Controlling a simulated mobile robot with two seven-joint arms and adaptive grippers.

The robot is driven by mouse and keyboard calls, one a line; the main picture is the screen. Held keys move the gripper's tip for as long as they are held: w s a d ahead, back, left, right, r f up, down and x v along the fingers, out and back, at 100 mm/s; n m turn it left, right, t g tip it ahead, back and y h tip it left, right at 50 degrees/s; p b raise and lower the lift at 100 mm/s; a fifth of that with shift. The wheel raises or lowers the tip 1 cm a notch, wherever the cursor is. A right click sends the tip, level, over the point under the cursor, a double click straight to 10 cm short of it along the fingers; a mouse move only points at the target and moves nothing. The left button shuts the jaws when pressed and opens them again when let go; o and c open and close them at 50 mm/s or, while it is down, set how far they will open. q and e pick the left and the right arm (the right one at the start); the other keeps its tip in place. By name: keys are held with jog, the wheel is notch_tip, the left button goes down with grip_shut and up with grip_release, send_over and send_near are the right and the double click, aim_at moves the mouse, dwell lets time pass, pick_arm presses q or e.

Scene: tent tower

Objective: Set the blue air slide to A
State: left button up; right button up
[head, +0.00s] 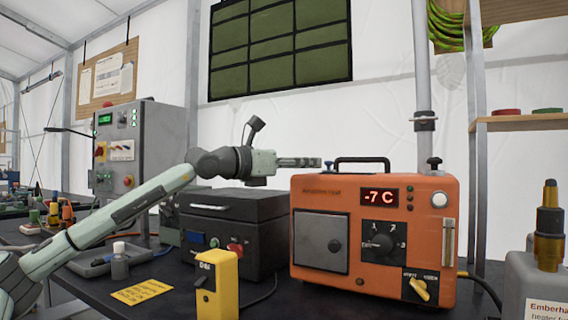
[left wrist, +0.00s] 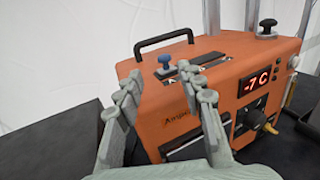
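The orange heater box (head: 375,185) stands on the dark table, with a red display reading -7 C. A blue knob (left wrist: 164,61) sits on its top beside the black handle (left wrist: 163,39); in the head view the blue knob (head: 328,164) is just right of my fingertips. Slots with pale marks run near it, but I cannot read the letters. My left gripper (head: 308,162) reaches in level at about the height of the heater's top. In the left wrist view the fingers (left wrist: 158,90) are apart with nothing between them, short of the blue knob. My right gripper is not in view.
A black case (head: 235,215) stands left of the heater under my left arm. A yellow device (head: 217,285), a yellow note (head: 143,291) and a small bottle (head: 120,262) are in front. A dark knob (head: 434,163) and metal pole (head: 422,80) are at the heater's right.

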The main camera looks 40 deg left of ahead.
pick_arm(q)
jog(key=s, duration=0.6)
jog(key=shift+a, duration=0.4)
dwell(0.3)
